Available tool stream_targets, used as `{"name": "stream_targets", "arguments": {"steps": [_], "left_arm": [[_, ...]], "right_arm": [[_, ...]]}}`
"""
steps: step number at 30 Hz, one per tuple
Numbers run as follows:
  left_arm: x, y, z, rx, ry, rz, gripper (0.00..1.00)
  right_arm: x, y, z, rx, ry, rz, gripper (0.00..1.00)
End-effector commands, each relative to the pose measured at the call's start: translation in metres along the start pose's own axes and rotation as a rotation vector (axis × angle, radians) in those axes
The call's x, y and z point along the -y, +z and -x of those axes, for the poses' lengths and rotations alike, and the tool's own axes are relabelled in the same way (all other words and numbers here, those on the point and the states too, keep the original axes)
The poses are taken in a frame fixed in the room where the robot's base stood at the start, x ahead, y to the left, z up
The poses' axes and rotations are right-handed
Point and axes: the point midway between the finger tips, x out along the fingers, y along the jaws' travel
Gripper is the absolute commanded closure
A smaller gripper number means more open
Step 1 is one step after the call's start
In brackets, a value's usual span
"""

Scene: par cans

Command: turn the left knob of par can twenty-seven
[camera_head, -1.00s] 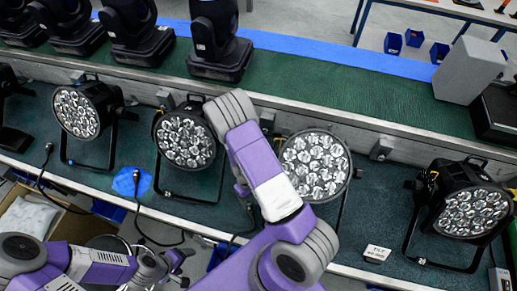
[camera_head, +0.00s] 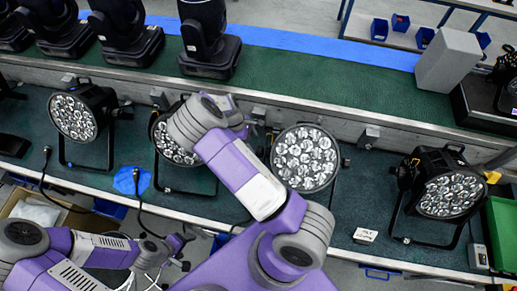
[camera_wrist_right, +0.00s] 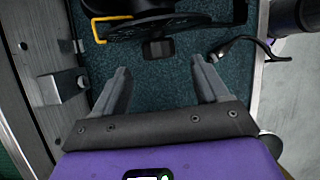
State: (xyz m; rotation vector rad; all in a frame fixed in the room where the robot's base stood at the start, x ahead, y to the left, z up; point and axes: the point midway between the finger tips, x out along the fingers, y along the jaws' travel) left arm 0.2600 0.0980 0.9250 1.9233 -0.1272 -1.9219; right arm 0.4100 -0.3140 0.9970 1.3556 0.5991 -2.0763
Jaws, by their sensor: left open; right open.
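Several black par cans with clear lens clusters stand on the dark green lower bench: far left (camera_head: 74,118), centre-left (camera_head: 172,150) partly behind my right arm, centre (camera_head: 304,158), right (camera_head: 449,194). No number is legible, so I cannot tell which is twenty-seven. The right wrist view shows the dark housing of one par can (camera_wrist_right: 165,22) beyond the fingertips; no knob is clearly distinguishable. My right gripper (camera_wrist_right: 159,65) is open and empty, apart from that housing; in the head view it is hidden by its arm. My left gripper (camera_head: 182,252) is open, low at the front left.
Black moving heads (camera_head: 208,40) and a grey box (camera_head: 447,60) stand on the upper shelf. A white card (camera_head: 365,236) and a blue patch (camera_head: 131,180) lie on the bench. A plugged cable (camera_wrist_right: 235,45) and a metal rail bracket (camera_wrist_right: 58,88) flank my right gripper.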

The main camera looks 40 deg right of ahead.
Motion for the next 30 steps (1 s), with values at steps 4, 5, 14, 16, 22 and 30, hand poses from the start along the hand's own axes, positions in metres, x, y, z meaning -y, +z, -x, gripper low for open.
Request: {"name": "stream_targets", "arguments": {"steps": [4, 5, 14, 16, 22, 30], "left_arm": [[-0.001, 0.000, 0.003, 0.000, 0.000, 0.000, 0.26], [-0.001, 0.000, 0.004, 0.000, 0.000, 0.000, 0.26], [-0.002, 0.000, 0.006, 0.000, 0.000, 0.000, 0.26], [-0.002, 0.000, 0.006, 0.000, 0.000, 0.000, 0.26], [-0.002, 0.000, 0.005, 0.000, 0.000, 0.000, 0.26], [-0.002, 0.000, 0.005, 0.000, 0.000, 0.000, 0.26]], "right_arm": [[0.001, 0.003, -0.026, 0.005, -0.004, -0.004, 0.26], [0.001, 0.003, -0.031, 0.005, -0.004, -0.004, 0.26], [0.000, 0.002, -0.055, 0.001, -0.001, -0.006, 0.26], [0.000, 0.002, -0.055, 0.000, -0.001, -0.005, 0.26], [0.000, 0.002, -0.055, 0.000, -0.001, -0.005, 0.32], [0.000, 0.002, -0.055, 0.000, -0.002, -0.006, 0.74]]}}
